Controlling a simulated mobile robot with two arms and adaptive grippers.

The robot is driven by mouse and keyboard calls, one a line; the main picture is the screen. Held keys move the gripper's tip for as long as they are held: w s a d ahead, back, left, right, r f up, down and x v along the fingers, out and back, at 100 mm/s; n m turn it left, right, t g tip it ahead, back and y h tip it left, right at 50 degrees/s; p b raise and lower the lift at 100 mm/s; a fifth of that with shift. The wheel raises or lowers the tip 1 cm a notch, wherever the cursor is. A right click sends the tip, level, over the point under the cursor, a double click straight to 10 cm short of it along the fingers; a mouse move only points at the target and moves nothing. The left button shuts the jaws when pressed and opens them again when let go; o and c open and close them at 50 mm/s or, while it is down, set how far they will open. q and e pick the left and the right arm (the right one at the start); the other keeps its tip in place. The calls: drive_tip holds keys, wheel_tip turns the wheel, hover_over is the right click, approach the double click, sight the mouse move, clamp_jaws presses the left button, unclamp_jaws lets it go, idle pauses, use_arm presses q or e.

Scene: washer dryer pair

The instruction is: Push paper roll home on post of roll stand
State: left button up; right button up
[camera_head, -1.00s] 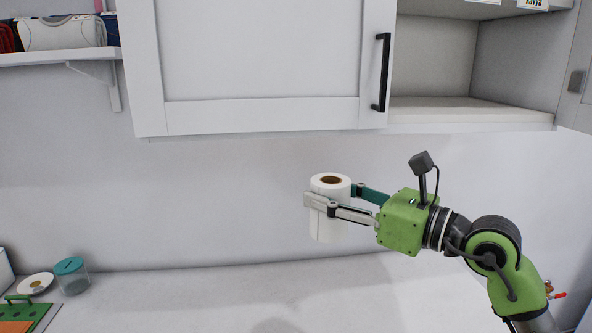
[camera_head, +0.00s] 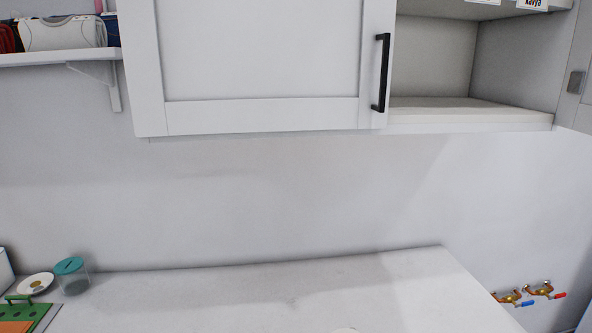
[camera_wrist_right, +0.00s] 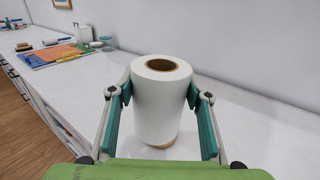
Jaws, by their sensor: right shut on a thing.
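The white paper roll (camera_wrist_right: 160,112) stands upright in the right wrist view, its brown core opening facing up. My right gripper (camera_wrist_right: 160,95) is shut on the roll, with one teal finger pad on each side of it. A tan rim (camera_wrist_right: 183,143) shows under the roll; I cannot tell whether it belongs to the core or to the roll stand. The post is not visible. In the head view only a small pale sliver (camera_head: 345,330) shows at the bottom edge, too little to identify. My left gripper is in neither view.
The white counter (camera_head: 240,295) is mostly clear. A teal-lidded jar (camera_head: 71,277), a small plate (camera_head: 35,283) and a green board (camera_head: 22,314) are at its left. A wall cabinet (camera_head: 260,60) hangs above. Brass taps (camera_head: 525,295) are beyond its right end.

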drive_tip(key=s+d+f+m+t+h, duration=0.1)
drive_tip(key=s+d+f+m+h, duration=0.15)
drive_tip(key=s, duration=0.35)
drive_tip(key=s+d+f+m+t+h, duration=0.1)
drive_tip(key=s+d+f+t+h, duration=0.1)
drive_tip(key=s+d+f, duration=0.25)
drive_tip(key=shift+w+d+r+m+t+h, duration=0.85)
drive_tip(key=shift+d+m+h, duration=1.1)
drive_tip(key=shift+h, duration=1.5)
wheel_tip(320, 180, down, 10)
drive_tip(key=b, duration=1)
drive_tip(key=shift+a+r+m, duration=0.2)
drive_tip(key=shift+r+m, duration=0.05)
drive_tip(key=shift+m, duration=0.15)
drive_tip(key=shift+w, duration=0.1)
